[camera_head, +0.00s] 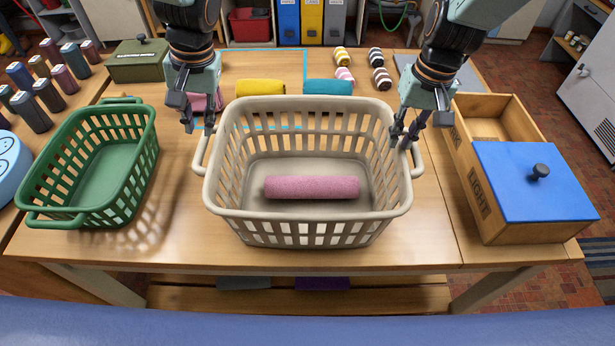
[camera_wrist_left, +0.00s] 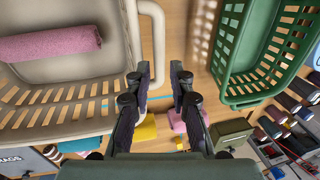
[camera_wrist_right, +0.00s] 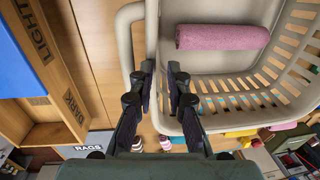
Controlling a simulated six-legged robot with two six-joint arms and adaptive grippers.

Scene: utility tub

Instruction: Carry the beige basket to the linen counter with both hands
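The beige basket (camera_head: 305,228) stands upright on the wooden table with a pink rolled towel (camera_head: 311,187) inside. It has a loop handle on each side. My left gripper (camera_head: 187,118) is open and empty, above and beside the basket's left handle (camera_wrist_left: 157,35). In the left wrist view the handle lies left of the finger gap. My right gripper (camera_head: 404,134) is open with its fingers a small gap apart, over the basket's right rim near the right handle (camera_wrist_right: 125,45). I cannot tell whether its fingers touch the basket. I cannot identify the linen counter.
A green basket (camera_head: 67,214) stands close on the left. A wooden box with a blue lid (camera_head: 530,185) stands on the right. Rolled yellow (camera_head: 260,88) and teal (camera_head: 328,87) towels lie behind the basket, within blue tape lines. The table's front edge is near.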

